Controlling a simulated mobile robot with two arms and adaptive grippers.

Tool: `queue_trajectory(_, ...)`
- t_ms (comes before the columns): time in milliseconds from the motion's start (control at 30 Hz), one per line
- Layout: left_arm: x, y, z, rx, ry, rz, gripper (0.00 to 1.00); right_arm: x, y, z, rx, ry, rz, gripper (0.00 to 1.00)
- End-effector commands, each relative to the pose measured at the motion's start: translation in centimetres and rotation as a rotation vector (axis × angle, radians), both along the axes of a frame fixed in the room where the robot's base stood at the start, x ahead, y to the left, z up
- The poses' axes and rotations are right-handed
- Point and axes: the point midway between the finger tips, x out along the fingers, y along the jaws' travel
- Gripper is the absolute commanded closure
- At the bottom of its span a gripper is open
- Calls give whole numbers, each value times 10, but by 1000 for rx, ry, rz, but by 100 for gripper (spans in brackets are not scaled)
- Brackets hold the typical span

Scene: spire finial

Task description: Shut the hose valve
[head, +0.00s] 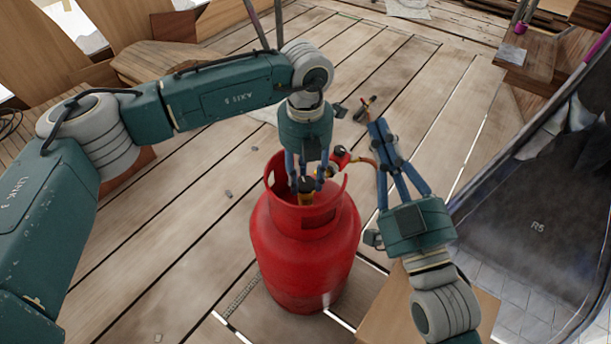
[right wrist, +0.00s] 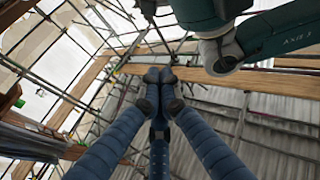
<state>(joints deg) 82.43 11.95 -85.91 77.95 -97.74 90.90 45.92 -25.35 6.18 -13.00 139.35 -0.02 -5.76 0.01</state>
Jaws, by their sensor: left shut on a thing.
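A red gas cylinder (head: 305,255) stands upright on the plank floor, with a red collar around its top. A brass-coloured valve fitting (head: 306,198) sits inside the collar. My left gripper (head: 306,185) reaches down into the collar with its blue fingers shut on this fitting, which they partly hide. A red regulator-like part (head: 340,155) shows just right of the fingers, with a short orange hose (head: 366,161) leading right. My right gripper (head: 379,125) points up and away, right of the cylinder. In the right wrist view its fingertips (right wrist: 158,76) meet with nothing visible between them.
A wooden box (head: 475,310) stands at the lower right, beside a dark panel (head: 545,220). Wooden boards and crates (head: 165,60) stand at the left back. Plank floor behind the cylinder is mostly clear.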

Motion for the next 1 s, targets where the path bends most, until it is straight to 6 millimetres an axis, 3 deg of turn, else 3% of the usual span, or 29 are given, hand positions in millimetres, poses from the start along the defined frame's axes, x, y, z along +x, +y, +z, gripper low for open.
queue_trajectory(367, 1, 0, 1, 0, -2, -196, 90, -1, 0, 3, 3, -13, 0, 100)
queue_trajectory(1000, 1, 0, 1, 0, -2, -784, 90, -6, 2, 19, 23, -83, 7, 100)
